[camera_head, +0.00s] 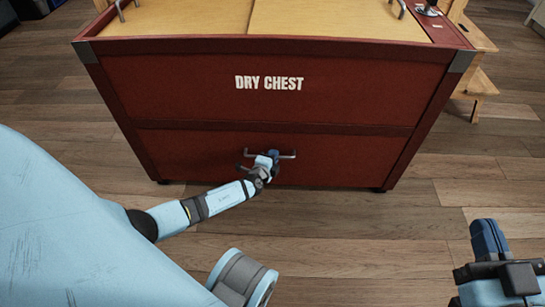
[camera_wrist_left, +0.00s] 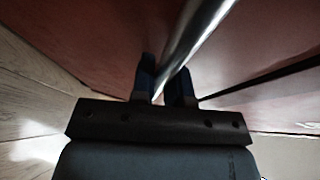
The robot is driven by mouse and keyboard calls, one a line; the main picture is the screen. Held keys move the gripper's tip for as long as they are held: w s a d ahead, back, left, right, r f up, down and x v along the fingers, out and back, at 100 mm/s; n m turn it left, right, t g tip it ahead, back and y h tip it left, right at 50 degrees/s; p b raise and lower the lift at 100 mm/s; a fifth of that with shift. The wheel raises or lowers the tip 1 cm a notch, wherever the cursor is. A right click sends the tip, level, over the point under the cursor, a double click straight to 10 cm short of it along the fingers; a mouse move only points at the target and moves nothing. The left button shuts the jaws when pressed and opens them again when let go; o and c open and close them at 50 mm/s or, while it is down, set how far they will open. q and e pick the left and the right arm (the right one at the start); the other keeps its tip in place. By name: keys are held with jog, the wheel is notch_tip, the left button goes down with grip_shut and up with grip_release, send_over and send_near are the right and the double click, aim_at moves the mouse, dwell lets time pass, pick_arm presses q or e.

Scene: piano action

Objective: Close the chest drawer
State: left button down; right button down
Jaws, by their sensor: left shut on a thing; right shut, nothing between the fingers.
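The red chest (camera_head: 270,85), lettered "DRY CHEST", stands in front of me in the head view. Its lower drawer (camera_head: 190,155) sits below a horizontal dark seam and looks about level with the chest front. The drawer's metal handle (camera_head: 288,156) is a horizontal bar at the middle of that drawer. My left gripper (camera_head: 268,160) is at the handle. In the left wrist view, the shiny handle bar (camera_wrist_left: 198,35) runs between the fingers of my left gripper (camera_wrist_left: 166,85), which is shut on it. My right gripper (camera_head: 488,240) is shut and empty at the lower right, away from the chest.
The chest top has light wooden panels (camera_head: 180,17) with metal handles. A wooden shelf unit (camera_head: 478,80) stands right of the chest. The wooden floor (camera_head: 350,235) in front of the chest is clear.

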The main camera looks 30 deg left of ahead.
pick_arm(q)
jog(key=shift+w+a+r, duration=0.15)
jog(key=shift+w, duration=0.05)
jog(key=c, duration=1.4)
grip_release()
